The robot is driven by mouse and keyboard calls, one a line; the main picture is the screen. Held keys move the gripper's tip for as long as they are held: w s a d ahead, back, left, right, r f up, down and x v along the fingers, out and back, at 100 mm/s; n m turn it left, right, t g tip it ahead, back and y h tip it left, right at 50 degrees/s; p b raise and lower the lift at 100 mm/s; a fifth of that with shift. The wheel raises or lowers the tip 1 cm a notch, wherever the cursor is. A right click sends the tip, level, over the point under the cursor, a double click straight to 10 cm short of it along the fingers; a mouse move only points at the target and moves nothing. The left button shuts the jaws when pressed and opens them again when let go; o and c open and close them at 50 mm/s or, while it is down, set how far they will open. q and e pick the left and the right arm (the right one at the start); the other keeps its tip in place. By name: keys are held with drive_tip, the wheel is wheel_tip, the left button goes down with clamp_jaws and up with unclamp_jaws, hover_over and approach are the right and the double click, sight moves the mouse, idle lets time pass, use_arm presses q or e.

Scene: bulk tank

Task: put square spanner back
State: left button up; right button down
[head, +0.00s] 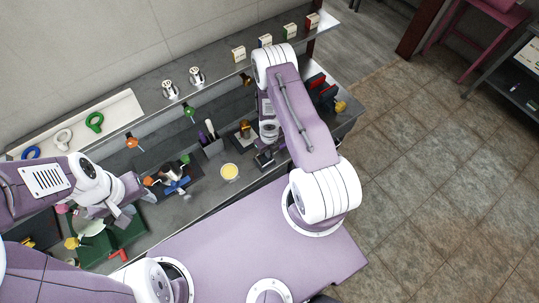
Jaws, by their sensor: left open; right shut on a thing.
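My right gripper (265,154) is low over the right part of the grey bench (212,186), below the bulky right arm. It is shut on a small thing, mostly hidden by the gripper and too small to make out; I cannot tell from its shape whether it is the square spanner. No square spanner shows clearly elsewhere. My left gripper (122,216) is open at the left, above the bench near a green tray (128,236), and holds nothing that I can see.
A yellow-topped round dish (229,172) stands mid-bench. A grey holder (211,147) with upright handles is behind it. A dark tray with a blue-handled thing (177,186) lies left. Small boxes (239,54) and metal fittings (197,76) stand on the back shelf. Coloured rings (94,122) lie on a white board.

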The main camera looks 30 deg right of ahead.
drive_tip(key=shift+w+f, duration=0.15)
drive_tip(key=shift+f, duration=0.7)
drive_tip(key=shift+r, duration=0.2)
drive_tip(key=shift+s+f, duration=0.15)
drive_tip(key=shift+s, duration=0.1)
drive_tip(key=c, duration=1.7)
unclamp_jaws()
drive_tip(key=shift+c, duration=0.2)
use_arm(q)
drive_tip(key=shift+w+f, duration=0.1)
drive_tip(key=shift+f, duration=0.65)
use_arm(e)
drive_tip(key=shift+o, duration=0.9)
drive_tip(key=shift+w, duration=0.15)
